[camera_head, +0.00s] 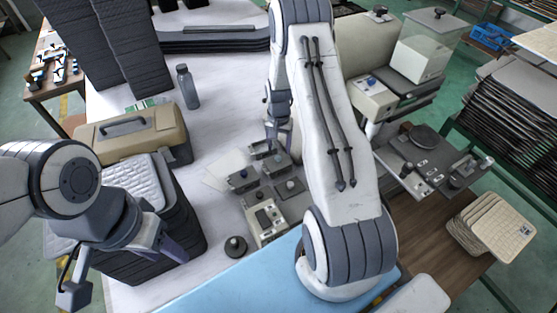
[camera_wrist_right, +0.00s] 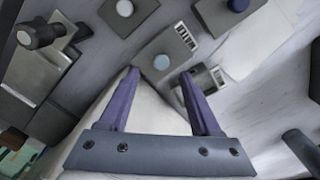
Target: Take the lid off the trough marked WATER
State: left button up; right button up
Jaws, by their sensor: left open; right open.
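Several small grey troughs with knobbed lids stand together on the white table. One lidded trough (camera_head: 242,180) is at the left of the group and another (camera_head: 276,165) is behind it. Other lids with a white knob (camera_wrist_right: 125,8) and a dark blue knob (camera_wrist_right: 238,5) lie farther up. My left gripper (camera_head: 172,248) is open, away from the troughs.
A tan toolbox (camera_head: 115,135), a grey bottle (camera_head: 187,87) and a dark padded stack (camera_head: 185,205) stand on the left. A dark round-knobbed object (camera_head: 235,247) sits in front of the troughs. A blue mat (camera_head: 235,290) covers the near edge. My right arm hides part of the table.

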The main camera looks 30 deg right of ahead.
aim_at(278, 157)
jog(key=shift+f+p, duration=0.55)
jog(key=shift+f, duration=0.05)
notch_tip(278, 157, down, 3)
jog(key=shift+w+f+p, duration=0.1)
jog(key=shift+p, duration=0.65)
jog(key=shift+f, duration=0.45)
grip_shut()
